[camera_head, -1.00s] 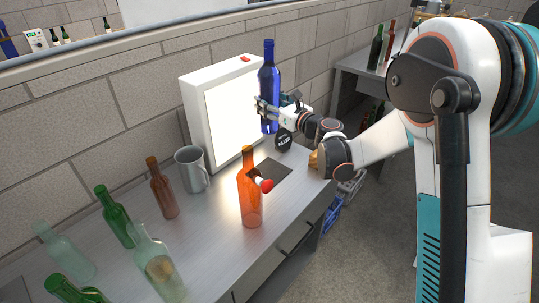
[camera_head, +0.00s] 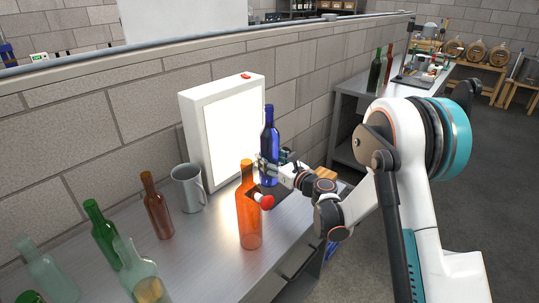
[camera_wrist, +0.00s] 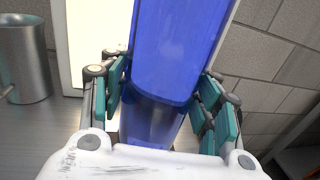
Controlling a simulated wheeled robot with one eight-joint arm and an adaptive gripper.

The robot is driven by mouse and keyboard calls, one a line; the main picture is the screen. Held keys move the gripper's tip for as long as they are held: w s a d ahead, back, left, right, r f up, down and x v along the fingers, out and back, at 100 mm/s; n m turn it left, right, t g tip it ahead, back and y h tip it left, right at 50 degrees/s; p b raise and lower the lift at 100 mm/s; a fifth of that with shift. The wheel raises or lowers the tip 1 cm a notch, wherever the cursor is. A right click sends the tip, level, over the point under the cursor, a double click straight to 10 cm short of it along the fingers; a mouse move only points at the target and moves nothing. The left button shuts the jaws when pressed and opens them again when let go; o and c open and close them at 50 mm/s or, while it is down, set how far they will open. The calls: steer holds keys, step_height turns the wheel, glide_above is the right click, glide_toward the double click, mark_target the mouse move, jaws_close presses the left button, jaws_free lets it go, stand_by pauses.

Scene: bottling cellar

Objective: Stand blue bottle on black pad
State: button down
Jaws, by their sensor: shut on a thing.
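The blue bottle (camera_head: 270,140) is upright in my gripper (camera_head: 268,167), beside the lit white panel. In the wrist view the blue glass (camera_wrist: 175,50) fills the space between the teal finger pads of my gripper (camera_wrist: 162,100), which are shut on it. The black pad (camera_head: 277,193) is a dark patch on the counter, partly hidden by the bottle, my gripper and an orange bottle. The blue bottle's base appears at or just over the pad's back part; I cannot tell whether it touches.
The orange bottle (camera_head: 249,222) stands close in front of the pad, with a red-and-white object (camera_head: 265,201) at its side. The light panel (camera_head: 222,125) stands behind. A grey mug (camera_head: 188,188), a brown bottle (camera_head: 156,208) and green bottles (camera_head: 103,238) stand to the left.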

steer(key=shift+f+b, duration=0.85)
steer(key=shift+f, duration=1.3)
steer(key=c, duration=0.6)
jaws_free()
steer(key=shift+o, duration=0.2)
steer(key=shift+r, duration=0.1)
steer(key=shift+s+d, duration=0.25)
steer(key=shift+s, duration=0.05)
steer(key=v, duration=1.1)
steer(key=shift+p, duration=0.4)
